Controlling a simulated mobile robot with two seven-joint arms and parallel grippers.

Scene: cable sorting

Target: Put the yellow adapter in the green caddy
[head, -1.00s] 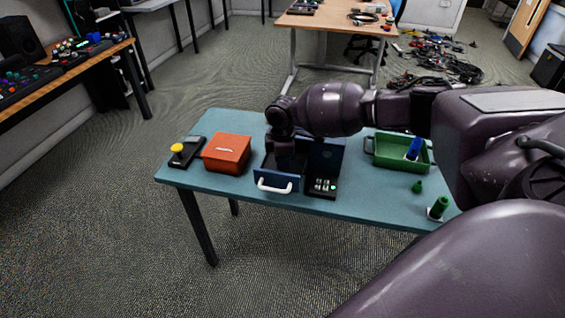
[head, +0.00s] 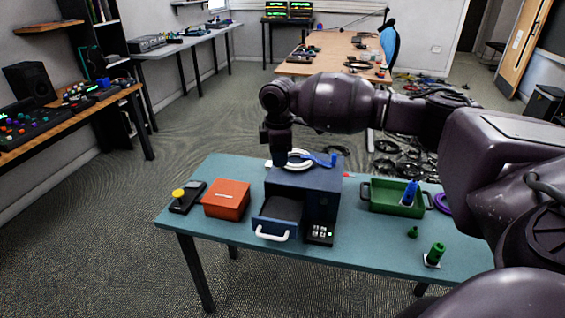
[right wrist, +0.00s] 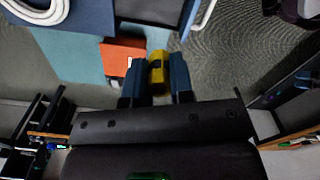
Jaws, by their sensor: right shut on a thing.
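The yellow adapter (right wrist: 157,72) shows between the two blue fingers of my right gripper (right wrist: 158,64) in the right wrist view. The gripper is shut on it. In the head view my right gripper (head: 281,148) is at the top of the blue drawer cabinet (head: 325,190), on its left side; the adapter is hidden there. The green caddy (head: 374,205) stands to the right of the cabinet on the teal table, with a blue item (head: 410,192) upright inside it. My left gripper is not in view.
The cabinet's drawer (head: 276,222) is pulled out. White and blue cable coils (head: 298,160) lie on the cabinet top. Green items (head: 434,253) stand near the right front.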

